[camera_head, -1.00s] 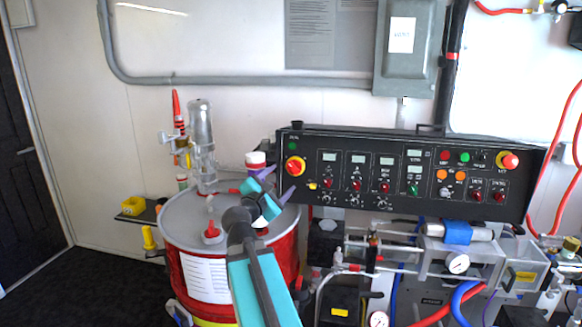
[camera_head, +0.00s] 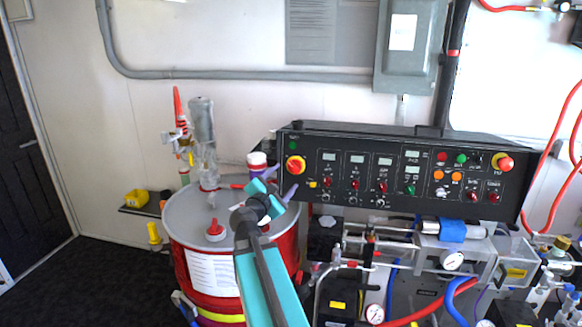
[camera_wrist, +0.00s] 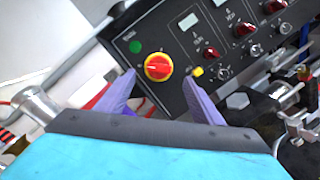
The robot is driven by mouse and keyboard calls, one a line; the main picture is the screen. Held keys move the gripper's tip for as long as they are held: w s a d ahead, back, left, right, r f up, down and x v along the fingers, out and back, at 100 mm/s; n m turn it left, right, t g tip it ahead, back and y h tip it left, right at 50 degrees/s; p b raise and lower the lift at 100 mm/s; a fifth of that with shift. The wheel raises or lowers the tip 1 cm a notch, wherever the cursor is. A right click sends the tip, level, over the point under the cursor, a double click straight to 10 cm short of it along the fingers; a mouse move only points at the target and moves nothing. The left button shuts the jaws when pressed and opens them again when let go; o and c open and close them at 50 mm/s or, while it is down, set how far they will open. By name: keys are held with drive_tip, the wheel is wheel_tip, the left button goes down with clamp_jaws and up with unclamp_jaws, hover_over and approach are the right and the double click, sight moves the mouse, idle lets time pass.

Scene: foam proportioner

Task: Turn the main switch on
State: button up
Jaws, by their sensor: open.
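The main switch is a red rotary knob on a yellow disc (camera_head: 295,165) at the left end of the black control panel (camera_head: 345,172). In the wrist view the main switch (camera_wrist: 158,67) lies ahead of and between the purple fingers, its red handle roughly level across the picture. My gripper (camera_head: 281,183) is open and empty, just left of and below the switch in the head view. In the wrist view my gripper (camera_wrist: 160,95) shows both fingers spread, with no visible contact on the knob. A green lamp (camera_wrist: 135,47) sits above the switch.
A red drum with a grey lid (camera_head: 178,207) stands below and left of my gripper, with a clear pump on top. A yellow button (camera_wrist: 197,71) is right of the switch. Hoses, gauges and pipes crowd the space below the panel.

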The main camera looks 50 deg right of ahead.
sight(295, 168)
drive_tip(key=shift+p+x, duration=1.15)
drive_tip(key=shift+x, duration=3.05)
drive_tip(key=shift+c, duration=0.2)
